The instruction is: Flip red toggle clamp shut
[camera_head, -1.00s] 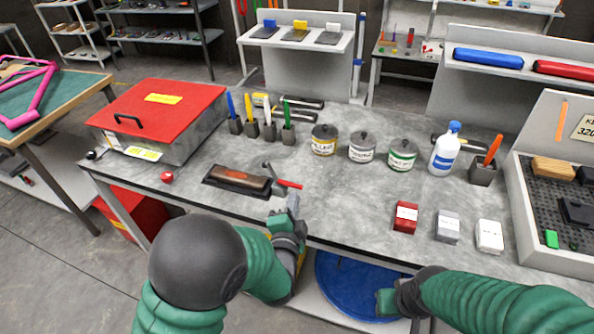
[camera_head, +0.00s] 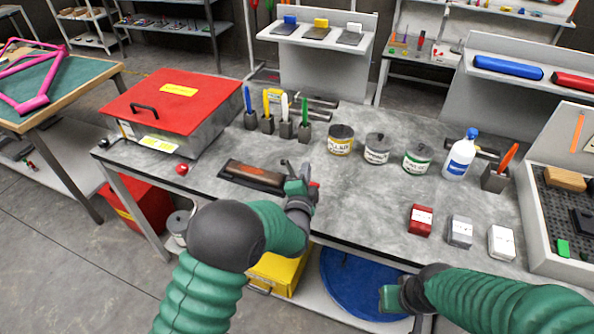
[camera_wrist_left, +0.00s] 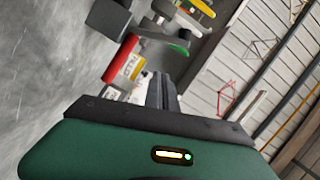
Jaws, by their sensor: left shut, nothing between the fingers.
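A clamp on a dark base plate with a brown block (camera_head: 256,176) lies near the bench's front edge in the head view. Its red handle (camera_head: 315,185) shows only as a small bit beside my left gripper, which hides much of the clamp's right end. My left gripper (camera_head: 297,178) is at that end, shut and empty; whether it touches the handle I cannot tell.
The grey bench (camera_head: 352,212) holds a red-lidded box (camera_head: 168,100), several pen holders, three tins (camera_head: 377,149), a white-and-blue bottle (camera_head: 460,156) and three small boxes (camera_head: 460,232). A small red knob (camera_head: 182,169) sits left of the clamp.

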